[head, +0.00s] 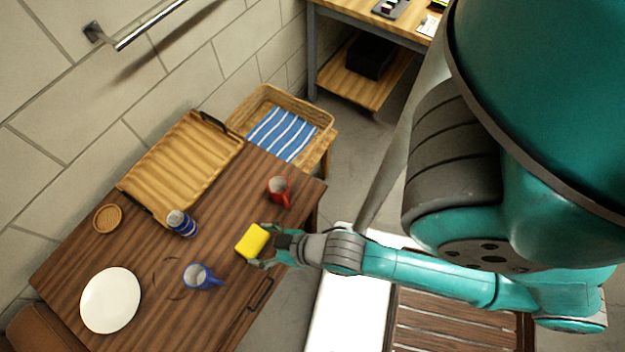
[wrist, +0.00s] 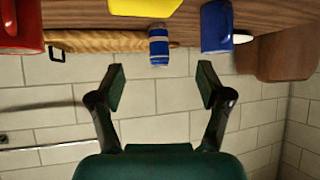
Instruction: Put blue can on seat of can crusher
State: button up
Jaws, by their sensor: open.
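The blue can (head: 181,223) with a pale band stands on the brown wooden table (head: 130,245), near the front corner of the wooden tray. In the wrist view the blue can (wrist: 158,46) shows beyond my fingertips, roughly centred between them, with a gap. My gripper (head: 268,245) reaches over the table's right side, beside a yellow block (head: 252,241). My gripper (wrist: 162,76) is open with nothing between its fingers in the wrist view. I cannot make out a can crusher in either view.
A blue mug (head: 200,277) and white plate (head: 110,300) are in front of the can, and a red mug (head: 278,190) is to its right. A wicker basket (head: 268,92) stands beyond the table.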

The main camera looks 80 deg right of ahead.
jog(key=s+r+t, duration=0.3)
jog(key=s+r, duration=0.7)
jog(key=s, duration=0.3)
jog(key=shift+r+t, duration=0.3)
jog(key=shift+o, duration=0.6)
jog(key=shift+s+a+r, duration=0.1)
jog(key=shift+s+r, duration=0.1)
jog(key=shift+r, duration=0.2)
